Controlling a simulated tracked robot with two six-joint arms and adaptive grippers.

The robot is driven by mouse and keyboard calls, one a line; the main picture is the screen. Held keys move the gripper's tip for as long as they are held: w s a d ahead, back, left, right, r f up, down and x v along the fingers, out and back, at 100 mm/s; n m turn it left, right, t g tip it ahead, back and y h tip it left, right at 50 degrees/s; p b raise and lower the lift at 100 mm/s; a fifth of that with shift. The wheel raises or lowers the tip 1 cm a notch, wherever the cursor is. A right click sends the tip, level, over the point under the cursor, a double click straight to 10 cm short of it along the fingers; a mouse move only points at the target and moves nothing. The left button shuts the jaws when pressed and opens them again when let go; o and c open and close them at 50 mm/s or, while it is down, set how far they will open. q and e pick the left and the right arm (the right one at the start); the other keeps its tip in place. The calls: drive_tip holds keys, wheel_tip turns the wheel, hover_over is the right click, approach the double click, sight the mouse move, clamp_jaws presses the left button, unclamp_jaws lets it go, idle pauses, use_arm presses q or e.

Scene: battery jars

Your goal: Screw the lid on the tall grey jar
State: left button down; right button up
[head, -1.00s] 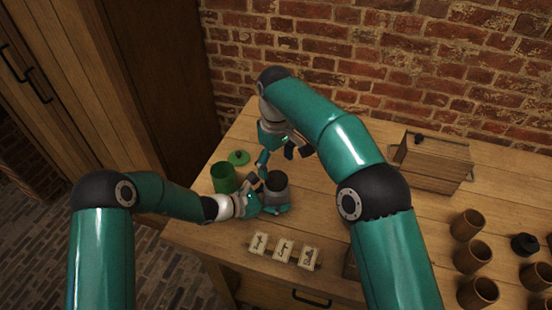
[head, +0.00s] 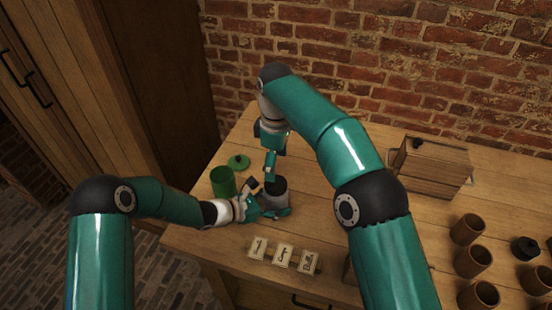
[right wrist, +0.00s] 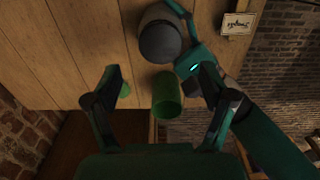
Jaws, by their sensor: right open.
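The tall grey jar (head: 279,193) stands upright on the table. It also shows in the right wrist view (right wrist: 158,40) with a dark round top; I cannot tell a lid from the opening there. My left gripper (head: 264,202) is shut on the jar low at its side, with a finger along its front. My right gripper (head: 271,168) is open above the jar, pointing down. Its spread fingers show in the right wrist view (right wrist: 160,74), with nothing between them; the jar's top lies beyond them.
A green jar (head: 222,182) stands left of the grey jar, with a green lid (head: 238,160) behind it. Label cards (head: 283,255) stand near the front edge. A wooden box (head: 432,165) and several brown cups (head: 467,226) are at right. A brick wall rises behind.

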sight(276, 183)
drive_tip(key=shift+f, duration=3.45)
drive_tip(key=c, duration=1.2)
drive_tip(key=shift+m, duration=0.9)
drive_tip(key=shift+c, duration=0.2)
drive_tip(key=o, duration=1.4)
drive_tip(key=shift+c, duration=0.2)
wheel_tip(276, 183, up, 12)
